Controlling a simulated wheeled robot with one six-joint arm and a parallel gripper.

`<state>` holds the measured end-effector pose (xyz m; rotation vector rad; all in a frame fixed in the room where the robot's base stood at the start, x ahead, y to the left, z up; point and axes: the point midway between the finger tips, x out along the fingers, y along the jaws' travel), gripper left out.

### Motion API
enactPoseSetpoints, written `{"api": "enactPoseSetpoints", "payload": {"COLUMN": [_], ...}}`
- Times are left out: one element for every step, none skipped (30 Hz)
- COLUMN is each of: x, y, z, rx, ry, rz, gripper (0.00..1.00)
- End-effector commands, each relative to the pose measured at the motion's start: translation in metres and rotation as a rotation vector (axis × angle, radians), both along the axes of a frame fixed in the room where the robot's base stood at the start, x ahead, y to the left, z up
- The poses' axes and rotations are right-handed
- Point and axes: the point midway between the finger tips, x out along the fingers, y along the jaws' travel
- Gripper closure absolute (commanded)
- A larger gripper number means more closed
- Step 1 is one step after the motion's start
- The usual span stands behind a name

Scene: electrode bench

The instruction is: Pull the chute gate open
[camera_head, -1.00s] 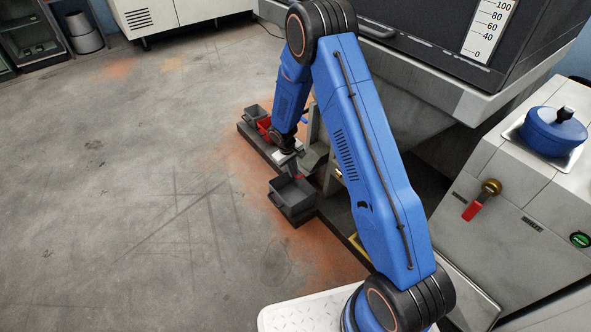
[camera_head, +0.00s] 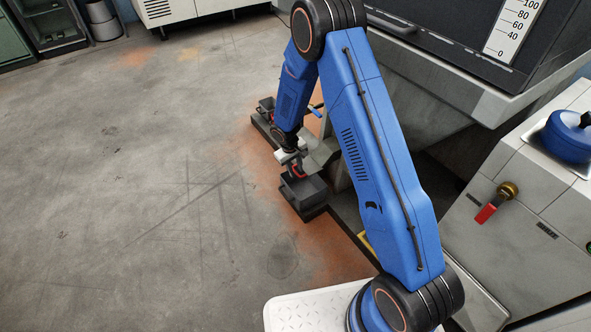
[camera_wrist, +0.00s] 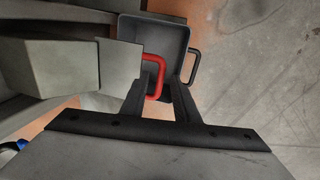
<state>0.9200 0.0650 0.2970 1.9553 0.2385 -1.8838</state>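The chute gate's red handle (camera_wrist: 158,72) shows in the wrist view, joined to a grey gate block (camera_wrist: 121,70) in front of the chute (camera_wrist: 48,72). My gripper (camera_wrist: 159,92) has its two dark fingers apart, one on each side of the handle's outer bar. I see gaps between the fingers and the bar. In the head view my gripper (camera_head: 296,163) is low beside the bench, and a bit of the red handle (camera_head: 299,171) shows at its fingers. The gate itself is mostly hidden there by my arm.
A dark grey bin (camera_wrist: 135,27) with a black handle (camera_wrist: 191,68) stands below the red handle. The bin (camera_head: 308,190) also shows in the head view on a low dark base. The floor to the left is clear.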

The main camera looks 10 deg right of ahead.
Motion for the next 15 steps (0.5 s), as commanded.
{"api": "enactPoseSetpoints", "payload": {"x": [0.0, 0.0, 0.0, 0.0, 0.0, 0.0, -0.001, -0.001, -0.001, -0.002, -0.002, -0.002, -0.003, -0.003, -0.004], "y": [0.0, 0.0, 0.001, 0.001, 0.001, 0.002, 0.002, 0.003, 0.004, 0.005, 0.006, 0.007, 0.008, 0.009, 0.011], "z": [0.001, 0.002, 0.003, 0.005, 0.008, 0.012, 0.016, 0.02, 0.027, 0.032, 0.037, 0.045, 0.051, 0.056, 0.064], "rx": [0.0, 0.0, 0.0, 0.0, 0.0, -0.001, -0.001, 0.0, 0.0, 0.001, 0.001, 0.0, 0.0, 0.001, 0.001], "ry": [0.0, 0.0, -0.001, -0.001, -0.001, -0.001, -0.001, -0.002, -0.003, -0.003, -0.003, -0.003, -0.003, -0.003, -0.003], "rz": [0.0, 0.0, 0.0, 0.0, 0.0, 0.0, 0.0, 0.0, 0.0, 0.0, 0.001, 0.001, 0.0, 0.0, 0.001], "gripper": [0.72, 0.72, 0.72, 0.72, 0.72, 0.72, 0.72, 0.72, 0.72, 0.72, 0.72, 0.72, 0.72, 0.72, 0.72]}}
